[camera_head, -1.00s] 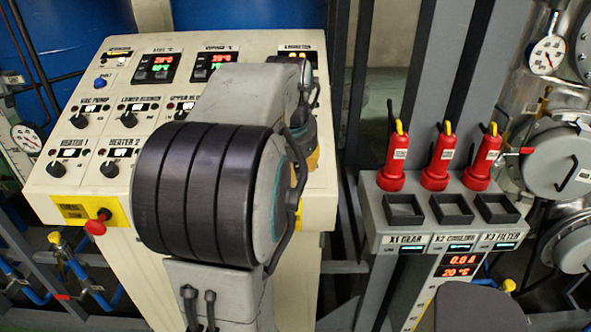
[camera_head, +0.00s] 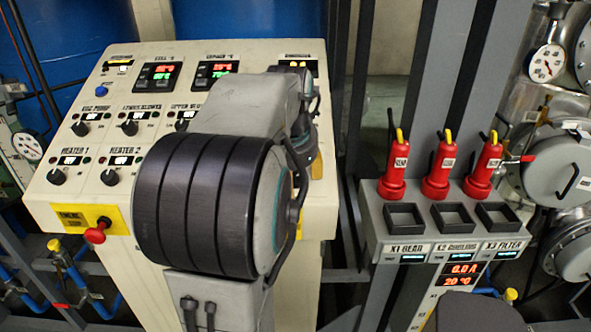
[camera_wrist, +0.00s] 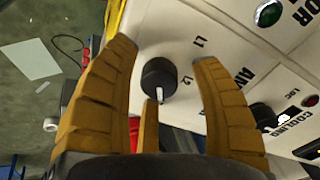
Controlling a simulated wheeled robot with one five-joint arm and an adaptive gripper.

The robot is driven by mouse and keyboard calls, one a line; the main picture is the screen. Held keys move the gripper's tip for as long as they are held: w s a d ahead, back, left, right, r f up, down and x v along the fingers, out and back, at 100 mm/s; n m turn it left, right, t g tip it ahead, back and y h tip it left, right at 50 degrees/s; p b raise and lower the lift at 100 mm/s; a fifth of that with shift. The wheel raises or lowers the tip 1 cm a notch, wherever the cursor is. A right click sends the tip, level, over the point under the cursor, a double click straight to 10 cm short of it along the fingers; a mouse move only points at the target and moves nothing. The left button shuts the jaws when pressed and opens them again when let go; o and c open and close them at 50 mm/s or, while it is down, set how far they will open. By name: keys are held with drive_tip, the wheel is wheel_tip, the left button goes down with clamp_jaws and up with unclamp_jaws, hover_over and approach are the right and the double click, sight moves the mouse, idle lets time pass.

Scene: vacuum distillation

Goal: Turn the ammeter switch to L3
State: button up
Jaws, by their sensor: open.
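The ammeter switch, a round black knob (camera_wrist: 159,76), shows in the wrist view on a white panel. A light pointer mark on it faces the bottom of that picture. Labels L1 and L2 are printed to its upper right and right; no L3 label is visible, and a finger covers part of the panel below L2. My gripper (camera_wrist: 165,58) is open, its yellow-brown fingers on either side of the knob and a third below it. Whether they touch it is unclear. In the head view the ammeter display (camera_head: 295,67) shows at the panel's top right; my arm hides the knob.
The cream control panel (camera_head: 70,205) carries several other knobs and a red stop button (camera_head: 95,236). A grey rack (camera_head: 385,240) with red handheld devices (camera_head: 437,170) stands to the right. Metal posts stand between them.

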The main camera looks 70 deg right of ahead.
drive_tip(key=v, duration=1.2)
idle(0.6)
